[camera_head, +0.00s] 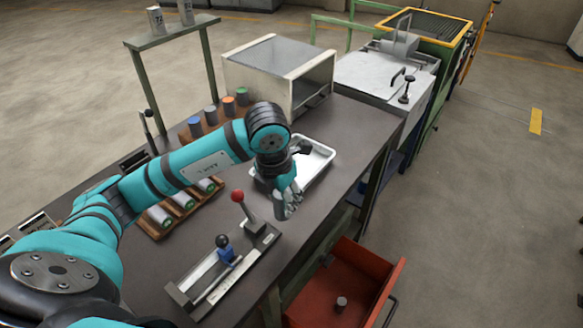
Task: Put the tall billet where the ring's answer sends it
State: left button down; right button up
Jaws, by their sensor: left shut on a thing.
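My left gripper (287,203) points down over the bench, in front of the white tray (322,172). It is shut on a grey cylindrical piece (281,208), which looks like a billet; the fingers and wrist partly hide it, so its full height cannot be told. A small grey cylinder (341,303) stands in the open red drawer (318,290). Two grey cylinders (156,20) stand on the raised shelf at the back left, one marked 72. I cannot pick out the ring. My right gripper is not in view.
A wooden rack (152,229) holds green-ended cylinders. Behind my arm are colour-topped cylinders (211,114), an open-fronted metal box (268,68) and a white-topped unit (370,75).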

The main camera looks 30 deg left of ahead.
pick_arm(q)
jog(key=w+a+p, duration=0.1)
jog(key=w, duration=0.3)
jog(key=w+a+p, duration=0.1)
jog(key=w+a, duration=0.1)
jog(key=w, duration=0.2)
jog(key=w+a+f+p, duration=0.1)
jog(key=w+a, duration=0.1)
jog(key=w, duration=0.3)
jog(key=shift+a, duration=0.2)
jog(key=shift+f+p, duration=0.9)
jog(key=shift+f, duration=0.9)
jog(key=shift+f, duration=0.1)
jog(key=c, duration=0.8)
grip_release()
jog(key=shift+f, duration=0.1)
